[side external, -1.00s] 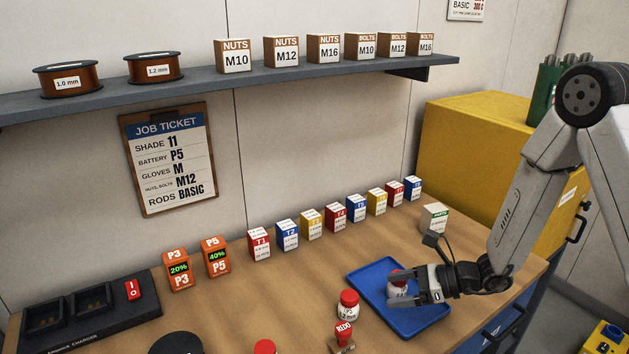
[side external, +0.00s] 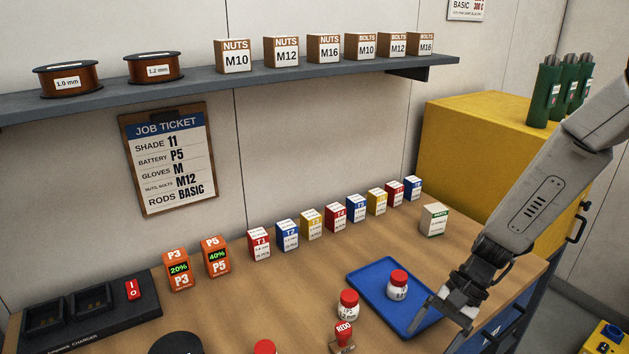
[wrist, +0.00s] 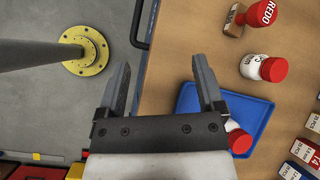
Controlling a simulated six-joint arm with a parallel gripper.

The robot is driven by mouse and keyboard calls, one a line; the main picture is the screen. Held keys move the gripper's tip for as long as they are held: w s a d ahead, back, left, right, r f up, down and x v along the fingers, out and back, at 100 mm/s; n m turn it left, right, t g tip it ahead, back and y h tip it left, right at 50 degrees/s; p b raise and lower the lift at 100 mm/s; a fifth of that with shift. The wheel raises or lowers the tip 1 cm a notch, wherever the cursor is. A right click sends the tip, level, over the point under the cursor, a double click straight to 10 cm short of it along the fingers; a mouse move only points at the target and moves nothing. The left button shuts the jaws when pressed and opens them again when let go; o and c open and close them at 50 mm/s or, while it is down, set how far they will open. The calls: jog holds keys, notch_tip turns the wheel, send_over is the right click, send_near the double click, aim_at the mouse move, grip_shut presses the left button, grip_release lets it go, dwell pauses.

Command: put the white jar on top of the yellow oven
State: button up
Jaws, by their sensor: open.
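A white jar with a red lid (side external: 398,287) stands upright on the blue tray (side external: 368,283). A second white jar with a red lid (side external: 348,306) stands on the bench left of the tray. My gripper (side external: 431,338) is open and empty, over the tray's front right edge, apart from the jar. In the wrist view my gripper's fingers (wrist: 162,62) are spread over the bench edge; the tray's jar (wrist: 238,140) is partly hidden behind the gripper. The yellow oven (side external: 475,150) stands behind the bench at the right.
Green rod canisters (side external: 546,92) stand on the oven's right side; its top left is clear. A green-and-white box (side external: 434,220) stands behind the tray. Small boxes line the wall. A shelf (side external: 200,83) hangs above.

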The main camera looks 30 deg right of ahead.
jog(key=w+d+r+n+t+h, duration=0.1)
jog(key=d+r+n+h, duration=0.3)
jog(key=n, duration=0.9)
jog(key=d+t+h, duration=0.1)
jog(key=d+h, duration=0.2)
jog(key=shift+w, duration=0.15)
jog(key=shift+o, duration=0.5)
jog(key=shift+f, duration=0.1)
